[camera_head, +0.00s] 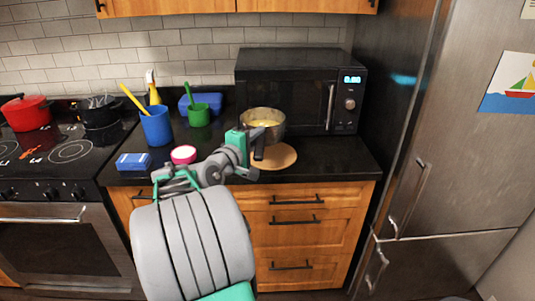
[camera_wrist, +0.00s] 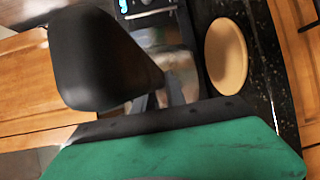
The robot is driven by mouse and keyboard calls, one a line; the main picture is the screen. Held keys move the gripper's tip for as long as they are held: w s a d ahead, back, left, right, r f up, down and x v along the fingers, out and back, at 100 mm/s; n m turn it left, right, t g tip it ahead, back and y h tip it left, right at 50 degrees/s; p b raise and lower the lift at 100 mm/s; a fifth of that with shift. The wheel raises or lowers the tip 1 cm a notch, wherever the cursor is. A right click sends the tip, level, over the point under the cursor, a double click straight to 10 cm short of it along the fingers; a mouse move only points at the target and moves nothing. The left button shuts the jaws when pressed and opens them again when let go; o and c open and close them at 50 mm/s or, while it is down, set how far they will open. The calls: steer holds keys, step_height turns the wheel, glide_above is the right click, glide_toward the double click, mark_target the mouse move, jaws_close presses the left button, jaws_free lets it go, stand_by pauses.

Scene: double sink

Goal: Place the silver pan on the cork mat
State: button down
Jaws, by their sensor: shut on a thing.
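The silver pan (camera_head: 270,116) has a black handle that points towards the front, and something yellow is inside it. My gripper (camera_head: 252,141) is shut on the pan's handle. In the head view the pan overlaps the back left of the round cork mat (camera_head: 284,160), which lies on the black counter in front of the microwave. In the wrist view the dark handle (camera_wrist: 100,60) is large and close, the blurred pan (camera_wrist: 178,72) is behind it, and the cork mat (camera_wrist: 226,56) lies bare to its right. The pan's height above the counter is hard to tell.
The microwave (camera_head: 285,92) stands close behind the pan. Left of it are a green cup (camera_head: 199,117), a blue cup (camera_head: 157,128) with a yellow utensil, a pink-and-white round item (camera_head: 183,154) and a blue box (camera_head: 133,162). Counter right of the mat (camera_head: 335,155) is clear.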

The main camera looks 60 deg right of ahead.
mark_target(269, 142)
steer(key=d+f, duration=0.2)
steer(key=s+d+f, duration=0.1)
steer(key=d+f, duration=0.1)
steer(key=shift+f, duration=0.4)
steer(key=shift+d+f, duration=0.15)
steer(key=shift+f, duration=0.8)
steer(key=shift+d+f, duration=0.1)
steer(key=shift+f, duration=0.8)
steer(key=shift+f, duration=0.2)
steer(key=c, duration=1.4)
jaws_free()
steer(key=shift+o, duration=0.2)
